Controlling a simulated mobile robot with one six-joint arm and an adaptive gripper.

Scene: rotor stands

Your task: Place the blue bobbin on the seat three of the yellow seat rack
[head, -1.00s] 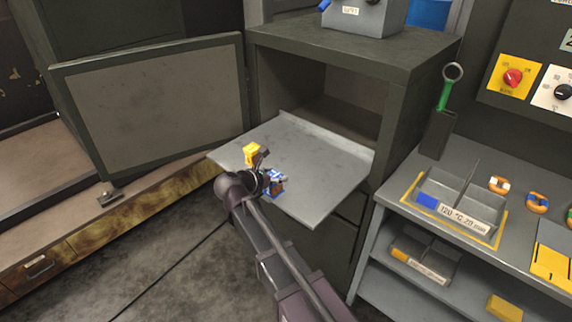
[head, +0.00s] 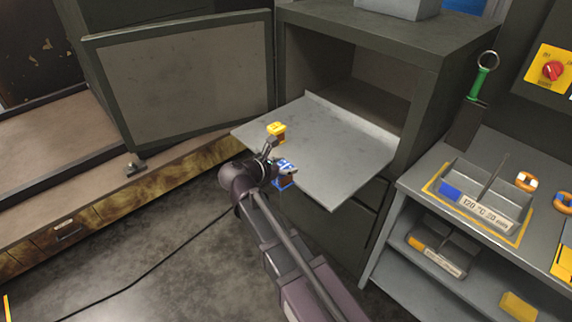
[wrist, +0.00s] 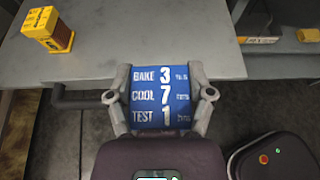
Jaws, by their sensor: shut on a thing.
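The blue bobbin (head: 285,172) is in my gripper (head: 275,160) at the front edge of the open oven's grey shelf. In the wrist view my gripper (wrist: 166,105) has a finger on each side of the bobbin (wrist: 165,78). Its blue face is printed BAKE 3, COOL 7, TEST 1. I cannot tell how high it is above the shelf level. A yellow piece (head: 562,262), which looks like part of the yellow seat rack, is cut off at the right edge of the head view. Seat three is not in view.
A yellow bobbin (head: 276,131) stands on the grey shelf (head: 335,165); it also shows in the wrist view (wrist: 47,30). The oven door (head: 185,85) hangs open at left.

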